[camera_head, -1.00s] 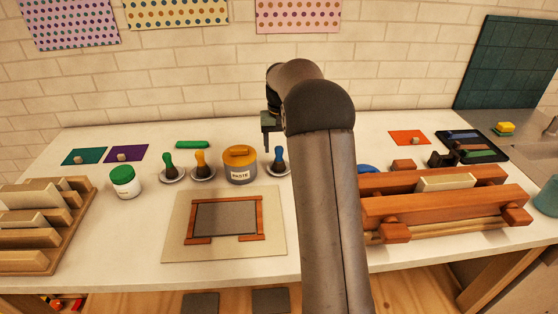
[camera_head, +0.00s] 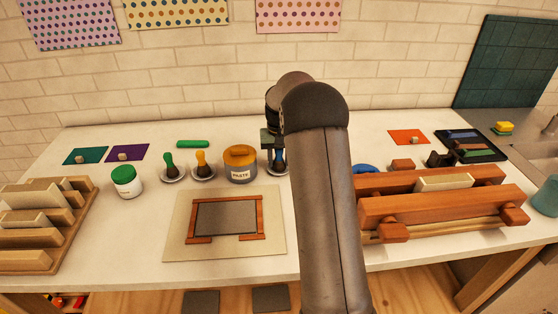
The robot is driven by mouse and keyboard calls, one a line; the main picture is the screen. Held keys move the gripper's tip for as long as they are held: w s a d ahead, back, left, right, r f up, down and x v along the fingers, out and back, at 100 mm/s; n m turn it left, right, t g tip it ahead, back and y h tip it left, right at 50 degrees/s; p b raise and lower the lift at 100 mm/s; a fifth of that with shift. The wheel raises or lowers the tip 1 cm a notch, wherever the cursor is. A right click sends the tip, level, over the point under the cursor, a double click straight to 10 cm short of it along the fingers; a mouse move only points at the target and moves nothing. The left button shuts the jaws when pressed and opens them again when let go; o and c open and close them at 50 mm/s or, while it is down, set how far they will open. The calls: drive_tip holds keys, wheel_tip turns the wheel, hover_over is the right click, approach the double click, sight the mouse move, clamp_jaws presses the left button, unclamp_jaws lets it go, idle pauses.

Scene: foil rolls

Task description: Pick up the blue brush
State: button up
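The blue brush (camera_head: 279,164) stands on a small round dish to the right of the paste jar (camera_head: 240,165). Its upper part is mostly hidden by my gripper (camera_head: 273,150). My gripper points down at the brush, with its fingers at the handle's height. My arm covers part of the gripper's right side. I cannot tell whether the fingers touch the brush or how far apart they are. A green brush (camera_head: 169,162) and an orange brush (camera_head: 201,161) stand on similar dishes to the left of the jar.
A framed grey panel on a pale board (camera_head: 272,245) lies in front. A white pot with a green lid (camera_head: 126,182) stands left. A wooden rack (camera_head: 58,263) is at far left, and a reddish wooden press (camera_head: 440,205) is right of my arm.

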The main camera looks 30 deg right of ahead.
sight(279, 150)
drive_tip(key=shift+r, duration=0.15)
drive_tip(key=shift+r, duration=0.25)
wheel_tip(279, 150, up, 2)
drive_tip(key=shift+r, duration=0.15)
drive_tip(key=s+a+r+b, duration=0.3)
drive_tip(key=s+a+r, duration=0.5)
drive_tip(key=s+r, duration=0.2)
drive_tip(key=shift+s+a+b, duration=0.3)
drive_tip(key=shift+s, duration=0.3)
